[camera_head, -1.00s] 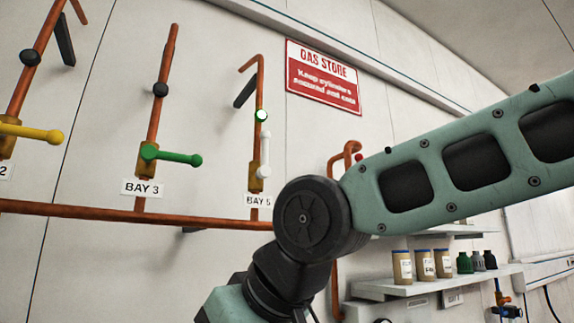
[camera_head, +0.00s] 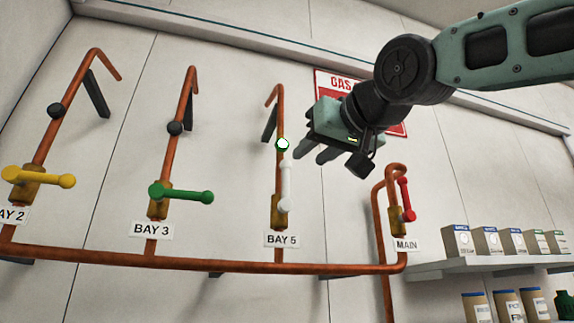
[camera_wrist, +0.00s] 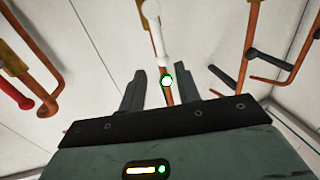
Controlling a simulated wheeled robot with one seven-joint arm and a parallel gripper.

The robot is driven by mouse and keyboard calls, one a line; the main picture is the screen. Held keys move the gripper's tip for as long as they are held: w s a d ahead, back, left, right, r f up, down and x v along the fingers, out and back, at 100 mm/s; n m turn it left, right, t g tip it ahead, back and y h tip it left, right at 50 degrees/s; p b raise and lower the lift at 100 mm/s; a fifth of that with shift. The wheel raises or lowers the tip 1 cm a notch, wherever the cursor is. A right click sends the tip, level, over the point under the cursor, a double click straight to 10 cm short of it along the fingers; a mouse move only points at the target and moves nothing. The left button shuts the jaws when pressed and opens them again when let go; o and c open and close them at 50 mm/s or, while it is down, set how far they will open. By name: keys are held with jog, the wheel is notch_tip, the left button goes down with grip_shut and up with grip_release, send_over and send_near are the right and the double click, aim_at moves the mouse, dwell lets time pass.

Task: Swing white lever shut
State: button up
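The white lever (camera_head: 286,182) is on the brass valve (camera_head: 279,214) of the copper pipe labelled BAY 5. It stands upright, in line with its pipe. My gripper (camera_head: 308,157) is just right of the lever's upper end, fingers pointing left. In the wrist view my gripper (camera_wrist: 177,74) is open and empty, with its fingers apart. I see no contact with the lever.
The green lever (camera_head: 181,194) at BAY 3 and the yellow lever (camera_head: 38,178) lie across their pipes. The red lever (camera_head: 405,200) at MAIN stands upright, right of BAY 5. A shelf (camera_head: 480,263) with boxes is at lower right.

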aim_at(288, 174)
jog(key=p+x, duration=0.4)
jog(key=x, duration=0.6)
jog(key=shift+w+a, duration=0.2)
jog(key=shift+w, duration=0.1)
grip_shut()
